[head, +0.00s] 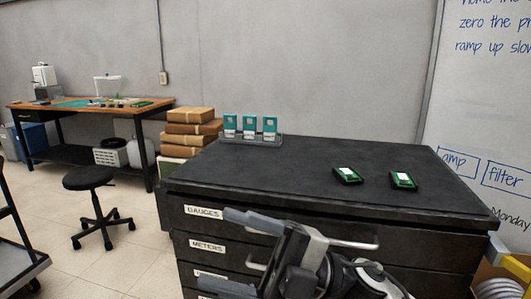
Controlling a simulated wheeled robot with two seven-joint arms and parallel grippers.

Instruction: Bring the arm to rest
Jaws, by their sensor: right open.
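My right gripper (215,248) is in front of the dark drawer cabinet, low in the picture. Its two fingers point left and stand apart, with nothing between them. It hides part of the drawer fronts and handles. My right arm (368,283) comes in from the bottom edge. My left gripper is out of view. On the cabinet top (290,178), two small green-and-black devices (348,176) (403,181) lie flat at the right. A grey rack (264,142) at the back left edge holds three teal-and-white units (249,127).
The cabinet's drawers carry labels such as GAUGES (204,212). Brown boxes (190,127) are stacked behind its left side. A black stool (89,179) and a wooden workbench (90,107) stand at the left. A whiteboard (490,100) is at the right.

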